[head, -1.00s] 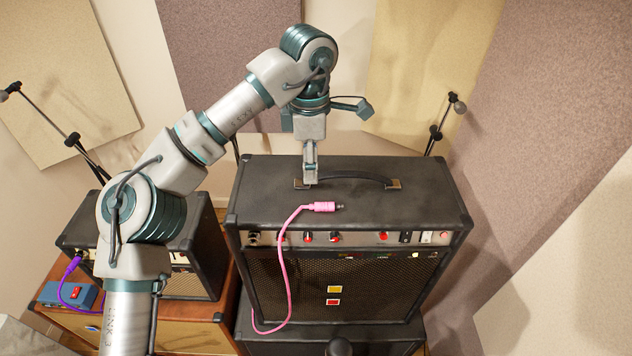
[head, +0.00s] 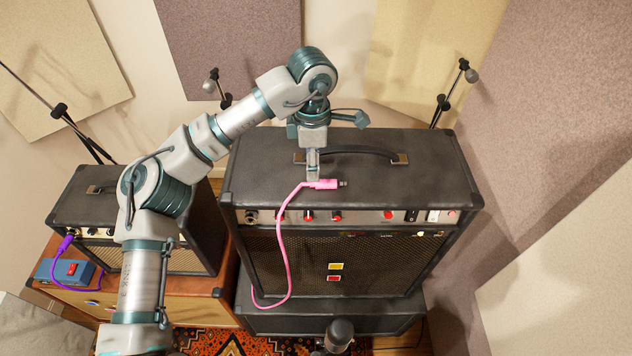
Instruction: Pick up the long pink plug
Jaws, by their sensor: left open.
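The long pink plug (head: 323,184) lies on the top of the large black amp (head: 420,180), near its front edge. Its metal tip points right. Its pink cable (head: 285,245) hangs down over the amp's front. My left gripper (head: 313,176) points down just behind the plug's cable end, with its fingertips at or very close to it. I cannot tell whether they touch. The gripper is open, though its fingers overlap in this view. My right gripper is not in view.
The amp's carry handle (head: 350,152) arches just behind the gripper. Knobs and switches line the amp's front panel. A smaller amp (head: 120,225) and a blue pedal with a purple plug (head: 66,243) stand at left. Microphone stands rise behind.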

